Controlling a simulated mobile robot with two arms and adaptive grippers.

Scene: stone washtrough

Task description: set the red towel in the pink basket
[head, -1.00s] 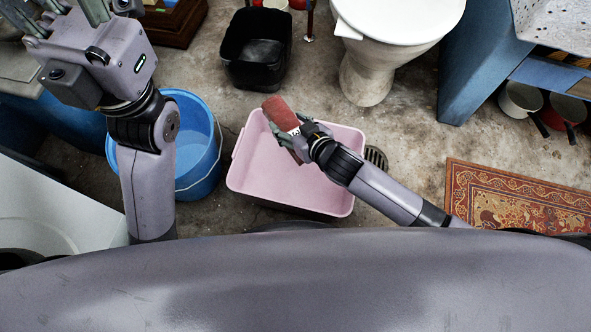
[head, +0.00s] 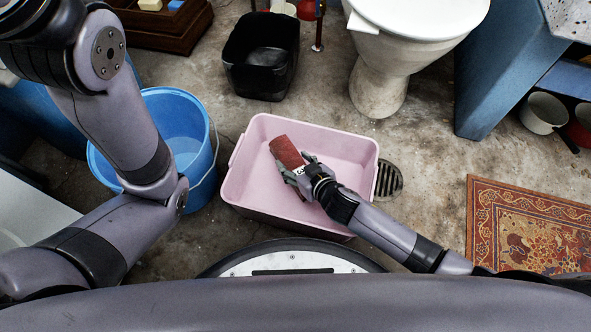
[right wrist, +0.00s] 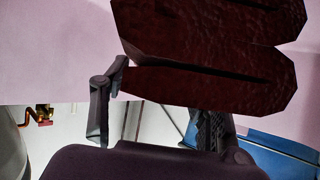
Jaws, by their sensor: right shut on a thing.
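The red towel (head: 287,152) is a rolled or folded bundle held in my right gripper (head: 299,174), which is shut on it. In the head view the towel and gripper appear over the inside of the pink basket (head: 250,137). I cannot tell whether the towel touches the basket floor. In the right wrist view the folded red towel (right wrist: 210,50) is dark and fills the upper middle, with the gripper fingers below it and pink wall around it. My left arm comes in from the left in the head view; its gripper is out of the picture.
A blue bucket (head: 206,175) stands just left of the basket. A black bin (head: 262,62) is behind it, and a white toilet (head: 379,85) stands at the back. A floor drain (head: 389,180) and a patterned rug (head: 520,225) lie to the right.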

